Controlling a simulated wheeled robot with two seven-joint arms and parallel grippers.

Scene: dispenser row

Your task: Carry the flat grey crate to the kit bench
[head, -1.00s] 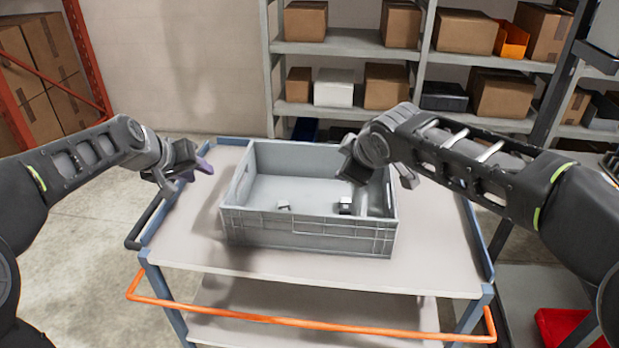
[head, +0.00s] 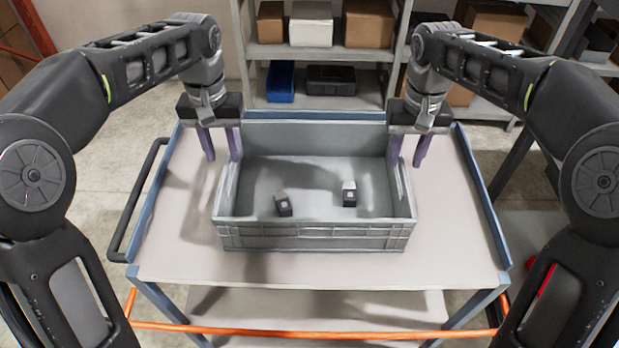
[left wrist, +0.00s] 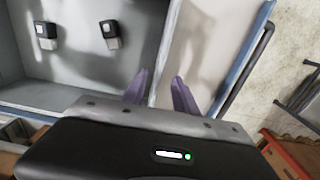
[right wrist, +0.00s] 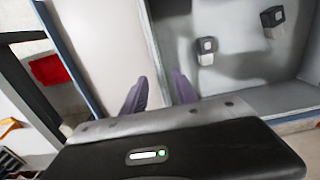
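The flat grey crate (head: 316,237) sits on the top of a cart, with two small dark-and-white items (head: 283,205) (head: 349,194) inside. My left gripper (head: 220,146) is open and points down over the crate's left wall. In the left wrist view the wall's rim (left wrist: 160,70) runs between its fingers (left wrist: 159,92). My right gripper (head: 407,150) is open over the right wall. In the right wrist view that rim (right wrist: 152,45) lies between its fingers (right wrist: 158,92). Neither gripper is closed on the crate. I see no clear kit bench.
The cart top (head: 175,240) has raised blue side edges and bare room around the crate. An orange bar (head: 300,331) crosses its front, and a dark handle (head: 140,200) is at the left. Shelving with boxes (head: 368,22) and a blue bin (head: 281,82) stands behind.

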